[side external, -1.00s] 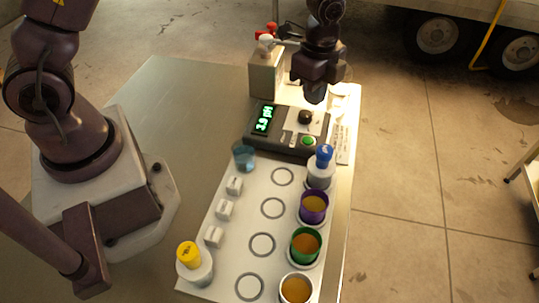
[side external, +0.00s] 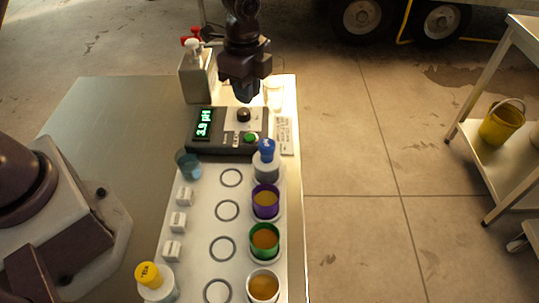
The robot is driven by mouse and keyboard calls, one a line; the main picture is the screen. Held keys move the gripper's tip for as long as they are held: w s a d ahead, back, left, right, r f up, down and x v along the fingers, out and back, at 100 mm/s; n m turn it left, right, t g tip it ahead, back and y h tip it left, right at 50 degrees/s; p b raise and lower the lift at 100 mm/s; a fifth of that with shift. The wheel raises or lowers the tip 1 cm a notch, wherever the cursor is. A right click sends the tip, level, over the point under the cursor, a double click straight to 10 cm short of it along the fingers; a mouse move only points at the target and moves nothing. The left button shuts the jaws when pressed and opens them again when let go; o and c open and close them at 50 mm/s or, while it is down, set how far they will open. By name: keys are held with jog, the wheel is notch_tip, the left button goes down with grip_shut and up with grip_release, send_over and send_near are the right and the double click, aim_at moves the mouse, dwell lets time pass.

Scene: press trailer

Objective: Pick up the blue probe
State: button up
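The blue probe (side external: 266,150) stands upright in a pale round holder (side external: 267,172) on the right side of the white board, just in front of the pH meter. Only its blue top shows clearly. My gripper (side external: 246,96) hangs pointing down over the back of the meter, behind and above the blue probe and apart from it. Its fingers are dark and small here, so I cannot tell whether they are open or shut. I see nothing hanging from it.
The pH meter (side external: 226,132) reads 3.9 pH. Purple (side external: 265,202), green (side external: 264,241) and white (side external: 263,286) cups line the board's right side. A yellow probe (side external: 148,274) stands front left. A blue-tinted cup (side external: 188,164) and dispenser bottles (side external: 196,72) are near the meter.

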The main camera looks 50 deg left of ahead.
jog(key=o, duration=0.8)
jog(key=shift+o, duration=0.2)
notch_tip(320, 180, up, 5)
jog(key=m, duration=3.6)
send_over(267, 143)
jog(key=shift+n, duration=0.3)
notch_tip(267, 143, down, 13)
jog(key=shift+r, duration=0.1)
